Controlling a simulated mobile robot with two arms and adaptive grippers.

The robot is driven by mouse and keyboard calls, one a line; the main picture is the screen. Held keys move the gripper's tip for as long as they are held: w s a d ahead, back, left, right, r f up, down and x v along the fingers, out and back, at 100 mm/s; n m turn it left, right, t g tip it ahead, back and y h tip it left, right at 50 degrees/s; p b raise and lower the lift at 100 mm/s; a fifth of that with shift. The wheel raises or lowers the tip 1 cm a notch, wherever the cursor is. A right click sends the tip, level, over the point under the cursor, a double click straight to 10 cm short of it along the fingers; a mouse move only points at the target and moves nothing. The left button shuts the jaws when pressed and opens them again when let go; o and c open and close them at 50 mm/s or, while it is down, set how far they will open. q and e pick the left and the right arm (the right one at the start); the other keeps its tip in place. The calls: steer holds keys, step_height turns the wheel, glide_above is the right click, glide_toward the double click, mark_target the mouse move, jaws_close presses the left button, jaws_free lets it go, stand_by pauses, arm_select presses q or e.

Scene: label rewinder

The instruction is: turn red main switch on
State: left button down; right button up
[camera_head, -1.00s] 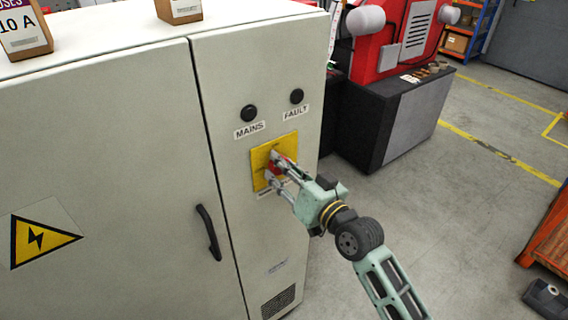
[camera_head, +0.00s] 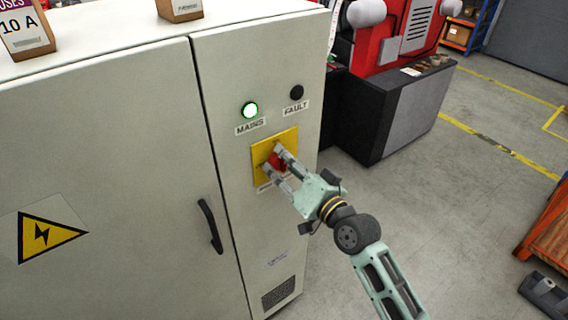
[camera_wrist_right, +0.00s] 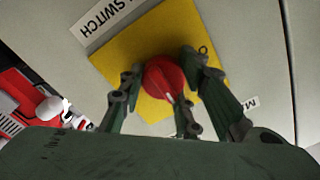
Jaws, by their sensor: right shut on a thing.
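The red main switch (camera_head: 277,160) sits on a yellow plate (camera_head: 259,156) on the narrow right-hand panel of a pale grey cabinet. My right gripper (camera_head: 274,162) is at the switch with its fingers on either side of the red knob, shut on it. In the right wrist view the round red knob (camera_wrist_right: 164,77) shows between the fingers, in front of the yellow plate (camera_wrist_right: 142,45). The FAULT lamp (camera_head: 296,92) is dark. My left gripper is not in view.
A black door handle (camera_head: 210,226) is left of the switch panel, and a vent (camera_head: 279,293) is below it. Small boxes (camera_head: 180,9) stand on the cabinet top. A red machine on a dark base (camera_head: 390,110) stands behind right.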

steer(key=shift+f, duration=0.3)
steer(key=o, duration=1.1)
steer(key=shift+r, duration=0.1)
steer(key=v, duration=1.2)
